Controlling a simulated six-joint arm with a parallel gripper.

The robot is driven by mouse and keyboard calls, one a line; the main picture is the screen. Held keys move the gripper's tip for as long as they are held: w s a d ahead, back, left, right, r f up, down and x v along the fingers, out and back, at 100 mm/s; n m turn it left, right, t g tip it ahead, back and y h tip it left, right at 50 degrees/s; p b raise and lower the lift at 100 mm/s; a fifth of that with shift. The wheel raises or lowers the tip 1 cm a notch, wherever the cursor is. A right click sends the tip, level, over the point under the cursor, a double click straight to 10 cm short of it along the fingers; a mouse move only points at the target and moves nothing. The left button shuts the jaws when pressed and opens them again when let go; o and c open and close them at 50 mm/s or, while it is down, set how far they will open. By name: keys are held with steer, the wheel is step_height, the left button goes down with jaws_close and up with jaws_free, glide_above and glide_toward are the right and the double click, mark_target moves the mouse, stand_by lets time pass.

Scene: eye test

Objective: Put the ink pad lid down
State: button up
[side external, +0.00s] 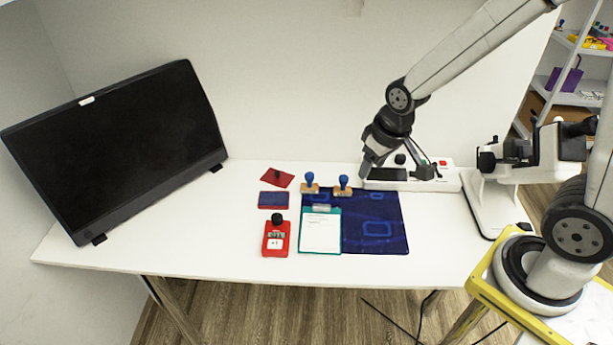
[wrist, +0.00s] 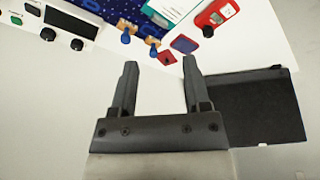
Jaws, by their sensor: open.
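The ink pad lid (side external: 277,178), a red plate with a dark knob, lies on the desk just behind the ink pad, turned slightly askew and apart from it. The ink pad (side external: 273,200) is open, blue inside a red rim. In the wrist view the lid (wrist: 167,59) shows between the fingertips in the picture, with the ink pad (wrist: 184,44) beyond it.
Two blue-handled stamps (side external: 310,184) (side external: 343,187) stand right of the lid. A teal clipboard (side external: 320,232) overlaps a dark blue mat (side external: 378,220). A red device (side external: 275,240) lies in front of the pad. A monitor (side external: 120,150) stands left, a white control box (side external: 445,180) right.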

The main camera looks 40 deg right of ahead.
steer(key=s, duration=0.5)
steer(key=shift+s+f, duration=0.15)
steer(key=shift+s, duration=0.05)
